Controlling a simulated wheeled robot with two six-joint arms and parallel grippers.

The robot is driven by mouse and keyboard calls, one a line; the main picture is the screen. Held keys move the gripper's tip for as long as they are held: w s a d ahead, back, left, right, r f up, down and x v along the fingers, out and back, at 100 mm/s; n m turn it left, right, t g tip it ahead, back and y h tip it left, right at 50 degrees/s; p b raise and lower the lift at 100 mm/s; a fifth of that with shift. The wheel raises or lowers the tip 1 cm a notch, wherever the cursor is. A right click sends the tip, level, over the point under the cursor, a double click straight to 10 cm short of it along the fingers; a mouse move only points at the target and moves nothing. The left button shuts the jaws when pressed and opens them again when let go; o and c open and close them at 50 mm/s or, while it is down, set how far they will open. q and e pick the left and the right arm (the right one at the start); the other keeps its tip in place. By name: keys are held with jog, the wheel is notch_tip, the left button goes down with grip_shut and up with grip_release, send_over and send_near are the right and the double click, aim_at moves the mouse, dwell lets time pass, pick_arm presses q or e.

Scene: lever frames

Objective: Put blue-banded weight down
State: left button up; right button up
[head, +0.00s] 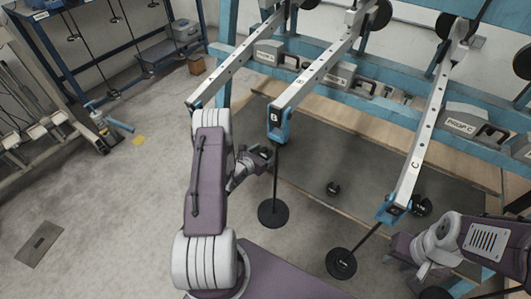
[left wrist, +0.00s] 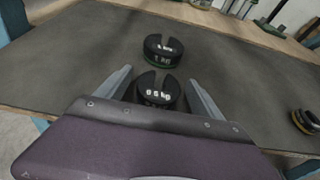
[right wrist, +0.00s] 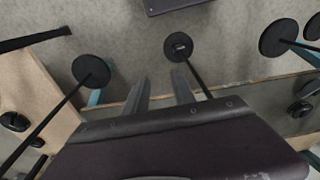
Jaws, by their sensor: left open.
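My left gripper (head: 262,153) is over the dark mat, left of the B hanger rod. In the left wrist view its fingers (left wrist: 158,82) are apart, with a slotted black weight marked 0.5 kg (left wrist: 157,92) between them. Clear floor shows on neither side of that weight, and whether it rests on the mat is hard to tell. Its band is hidden, and I see no blue band on any weight. A black 1 kg weight (left wrist: 162,52) with a green band lies just beyond. My right gripper (right wrist: 160,85) is open and empty near hanging rods; in the head view its fingers are unclear.
Levers A, B (head: 274,115) and C (head: 415,165) reach forward from the blue frame. Disc-ended rods hang from B (head: 272,213) and C (head: 341,263). A small weight (head: 333,188) sits on the mat (head: 300,155). A yellow-banded weight (left wrist: 305,122) lies at the right.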

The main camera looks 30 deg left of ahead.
pick_arm(q)
jog(key=p+v, duration=0.3)
jog(key=v, duration=0.8)
jog(key=shift+s, duration=0.4)
jog(key=shift+r, duration=0.1)
